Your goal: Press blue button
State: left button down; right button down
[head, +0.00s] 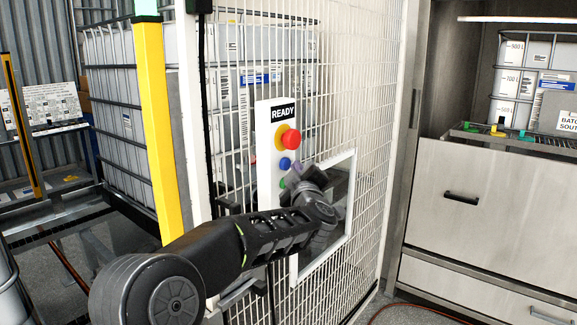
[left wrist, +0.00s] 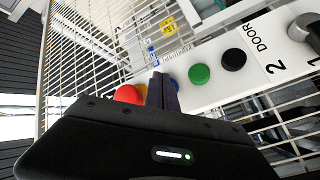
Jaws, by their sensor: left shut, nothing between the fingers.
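The blue button (head: 285,163) sits on a white upright control panel (head: 264,150), below a red mushroom button (head: 289,139) on a yellow base. A green button (head: 282,183) is below it, partly covered. My left gripper (head: 293,174) is shut and empty, its tips in front of the panel close to the blue and green buttons. In the left wrist view the shut fingers (left wrist: 163,90) lie between the red button (left wrist: 127,93) and the green button (left wrist: 200,74), covering most or all of the blue one. I cannot tell whether the tips touch it. My right gripper is not seen.
A white mesh fence (head: 350,90) stands around the panel, with a framed opening (head: 343,215) behind my arm. A yellow post (head: 158,130) stands left. In the left wrist view a black button (left wrist: 233,60) and a "DOOR" label follow the green one.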

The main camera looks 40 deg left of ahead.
pick_arm(q)
jog(key=shift+d, duration=0.15)
jog(key=d, duration=0.5)
jog(key=shift+d, duration=0.4)
dwell(0.5)
